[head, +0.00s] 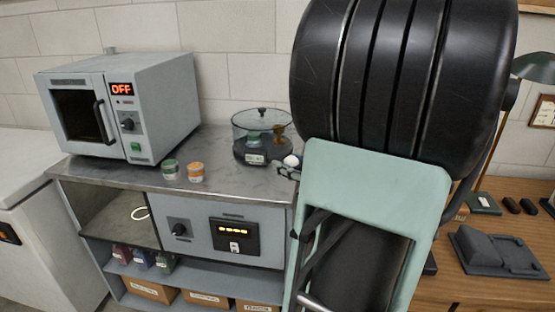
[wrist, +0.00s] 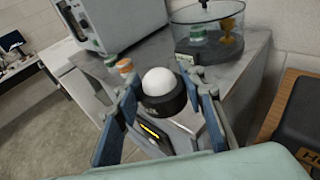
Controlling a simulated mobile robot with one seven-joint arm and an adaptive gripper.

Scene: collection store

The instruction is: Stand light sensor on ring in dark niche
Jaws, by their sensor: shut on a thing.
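The light sensor, a white dome on a black round base, is held in my gripper (wrist: 167,98) in the wrist view; its dome (wrist: 158,81) faces up between the two blue-grey fingers. In the head view my gripper (head: 286,171) is largely hidden behind my own arm, and the white dome (head: 291,160) shows at the counter's right end. The dark niche (head: 115,205) is an open compartment below the counter top at left. A white ring (head: 139,213) lies inside it, with nothing seen standing on it. The niche is down and left of my gripper.
On the counter (head: 225,170) stand an oven reading OFF (head: 125,105), a green-banded jar (head: 170,169), an orange-banded jar (head: 196,172) and a glass-walled vessel (head: 262,135). A control panel (head: 195,235) is right of the niche. Bottles and boxes fill lower shelves. A wooden desk (head: 490,285) is at right.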

